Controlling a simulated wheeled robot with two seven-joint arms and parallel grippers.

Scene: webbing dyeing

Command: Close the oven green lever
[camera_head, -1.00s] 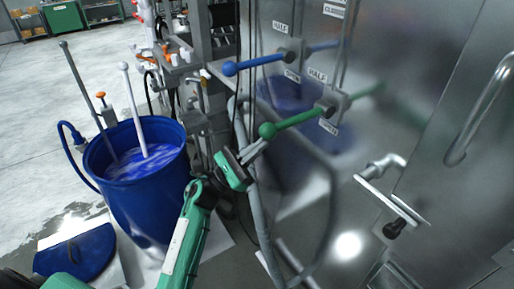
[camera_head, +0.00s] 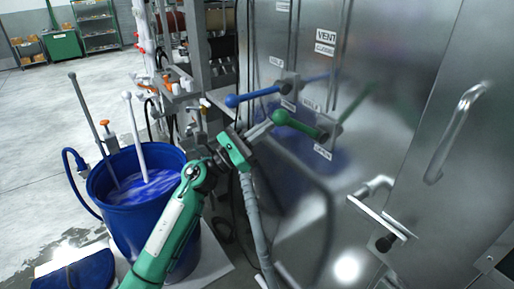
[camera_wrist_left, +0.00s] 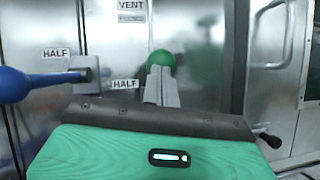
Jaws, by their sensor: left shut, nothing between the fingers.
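The green lever (camera_head: 300,125) sticks out from a pivot on the steel oven front, with its round green knob at the left end. The lever slopes down from the knob to the pivot. My left gripper (camera_head: 268,127) is shut and empty, its fingertips at the underside of the knob; they appear to touch it. In the left wrist view the green knob (camera_wrist_left: 161,62) sits just beyond the tips of the shut fingers (camera_wrist_left: 161,84), which hide the shaft. My right gripper is not in view.
A blue lever (camera_head: 258,93) sits just above and left of the green one; it shows at the left in the wrist view (camera_wrist_left: 25,85). A blue barrel (camera_head: 125,205) stands left of my arm. A door handle (camera_head: 455,132) and latch (camera_head: 375,215) are at right.

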